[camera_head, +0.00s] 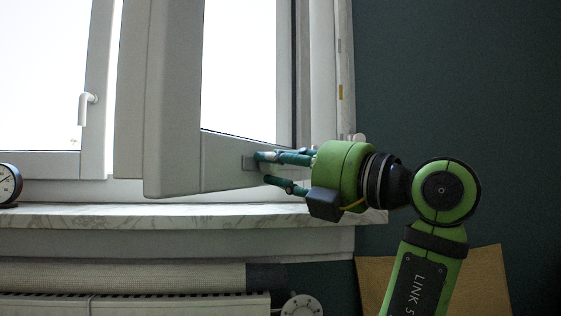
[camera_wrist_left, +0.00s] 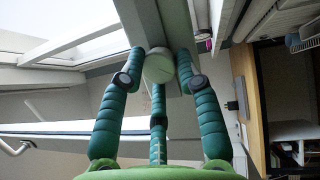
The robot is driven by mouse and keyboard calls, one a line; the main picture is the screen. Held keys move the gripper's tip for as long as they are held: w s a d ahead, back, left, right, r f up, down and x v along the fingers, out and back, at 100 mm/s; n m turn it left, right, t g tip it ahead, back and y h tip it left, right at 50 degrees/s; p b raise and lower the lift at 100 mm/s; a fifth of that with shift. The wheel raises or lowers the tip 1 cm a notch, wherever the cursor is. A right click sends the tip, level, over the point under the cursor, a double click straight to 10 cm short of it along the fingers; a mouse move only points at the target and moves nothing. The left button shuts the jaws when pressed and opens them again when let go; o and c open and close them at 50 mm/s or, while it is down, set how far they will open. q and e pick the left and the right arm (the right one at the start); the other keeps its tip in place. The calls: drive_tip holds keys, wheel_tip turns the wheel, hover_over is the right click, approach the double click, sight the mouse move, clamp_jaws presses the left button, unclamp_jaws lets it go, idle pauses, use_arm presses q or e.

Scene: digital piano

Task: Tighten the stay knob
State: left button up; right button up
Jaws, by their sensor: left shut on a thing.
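The stay knob (camera_wrist_left: 158,66) is a pale, round knob in the left wrist view, at the edge of the window frame. My left gripper (camera_wrist_left: 159,75) has three green fingers closed around it, two at the sides and one below. In the head view my left gripper (camera_head: 262,168) reaches the lower edge of the open window sash (camera_head: 174,110), by a small grey plate (camera_head: 248,162). The fingers hide the knob there. Whether the knob is turned tight cannot be seen. My right gripper is in neither view.
A marble-patterned sill (camera_head: 130,216) runs under the window. A dark clock (camera_head: 8,186) stands at its left end. A radiator (camera_head: 150,304) and a round valve (camera_head: 301,305) are below. A window handle (camera_head: 86,106) is on the left sash. The dark wall at right is bare.

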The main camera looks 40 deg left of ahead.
use_arm(q)
drive_tip(key=shift+s+f, duration=0.1)
drive_tip(key=shift+f, duration=0.1)
drive_tip(key=o, duration=1.1)
drive_tip(key=shift+r, duration=0.1)
drive_tip(key=shift+d, duration=0.1)
drive_tip(key=d, duration=0.4)
drive_tip(key=d+f, duration=0.1)
drive_tip(key=d, duration=0.6)
drive_tip(key=shift+w+d+f, duration=0.3)
drive_tip(key=shift+w+d, duration=0.05)
drive_tip(key=shift+w, duration=0.05)
